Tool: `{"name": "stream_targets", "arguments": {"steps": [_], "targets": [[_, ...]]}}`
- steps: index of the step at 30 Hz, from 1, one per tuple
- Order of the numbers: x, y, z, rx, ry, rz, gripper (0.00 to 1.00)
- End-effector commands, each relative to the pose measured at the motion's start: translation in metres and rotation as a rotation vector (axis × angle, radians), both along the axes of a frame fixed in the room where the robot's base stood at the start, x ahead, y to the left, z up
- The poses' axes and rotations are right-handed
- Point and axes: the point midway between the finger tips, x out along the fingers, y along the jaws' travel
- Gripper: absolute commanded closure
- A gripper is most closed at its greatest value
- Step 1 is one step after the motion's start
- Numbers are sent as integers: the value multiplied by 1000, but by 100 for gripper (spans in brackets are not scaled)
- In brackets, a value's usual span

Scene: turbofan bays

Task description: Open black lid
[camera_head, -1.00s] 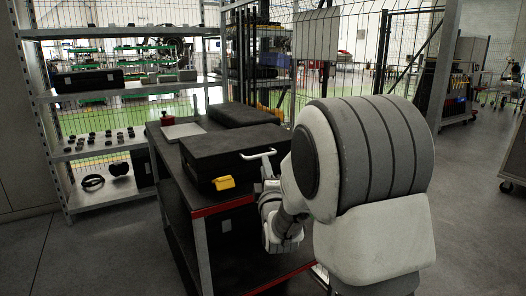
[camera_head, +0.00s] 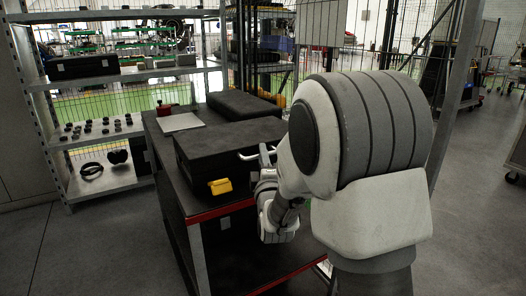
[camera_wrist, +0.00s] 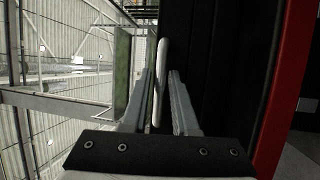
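A black case (camera_head: 215,165) with a flat black lid (camera_head: 225,142) lies on the dark cart, its lid looking shut. A yellow latch (camera_head: 220,186) sits on its front. A pale bar handle (camera_head: 248,156) stands out at the case's right side. In the wrist view the handle (camera_wrist: 161,75) lies between the two fingers of my gripper (camera_wrist: 162,88), nearer the left one. The fingers are apart, with a gap on the right finger's side. In the head view my arm hides most of the gripper.
The black cart (camera_head: 194,212) has a red front edge. A second black case (camera_head: 243,106) and a light flat plate (camera_head: 181,122) lie behind. A shelf rack (camera_head: 100,142) stands at left, mesh fencing behind.

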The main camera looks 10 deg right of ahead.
Motion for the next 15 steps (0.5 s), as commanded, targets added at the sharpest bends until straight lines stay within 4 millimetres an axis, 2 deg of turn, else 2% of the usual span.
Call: {"name": "stream_targets", "arguments": {"steps": [13, 15], "targets": [[-1, 1, 0, 0, 1, 0, 73], [-1, 1, 0, 0, 1, 0, 85]]}}
